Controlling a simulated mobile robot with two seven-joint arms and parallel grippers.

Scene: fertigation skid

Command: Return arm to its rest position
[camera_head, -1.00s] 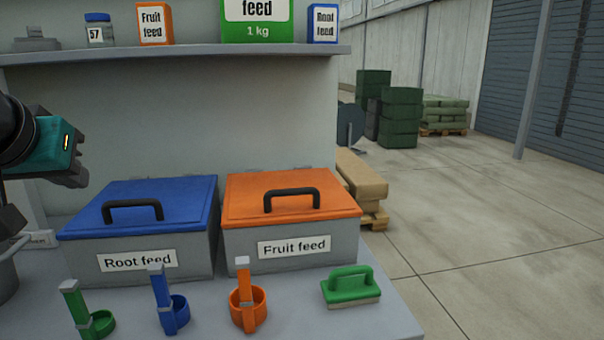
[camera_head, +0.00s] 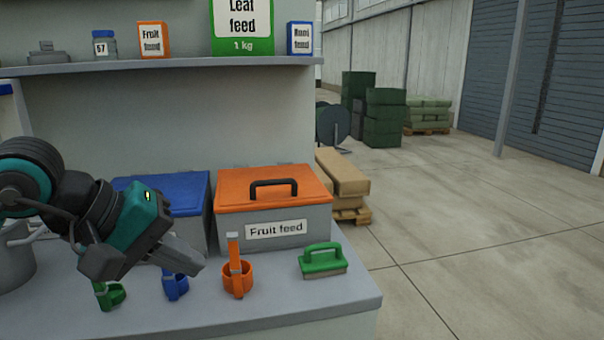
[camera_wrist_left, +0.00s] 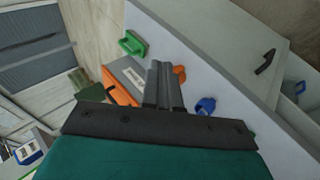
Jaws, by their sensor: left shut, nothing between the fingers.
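My left gripper (camera_head: 190,258) comes in from the left in the head view, pointing down and to the right above the bench. Its fingers are shut with nothing between them; they also show together in the wrist view (camera_wrist_left: 163,84). It hides much of the blue-lidded bin (camera_head: 190,190) and part of the blue scoop (camera_head: 176,288). The orange scoop (camera_head: 238,280) stands just right of the fingertips, and the green scoop (camera_head: 112,297) is below the gripper. My right gripper is not in view.
The orange-lidded Fruit feed bin (camera_head: 285,222) stands shut behind the orange scoop. A green brush (camera_head: 323,262) lies near the bench's right end. A shelf (camera_head: 180,66) with feed boxes and a jar runs above. The bench's front strip (camera_head: 270,312) is clear.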

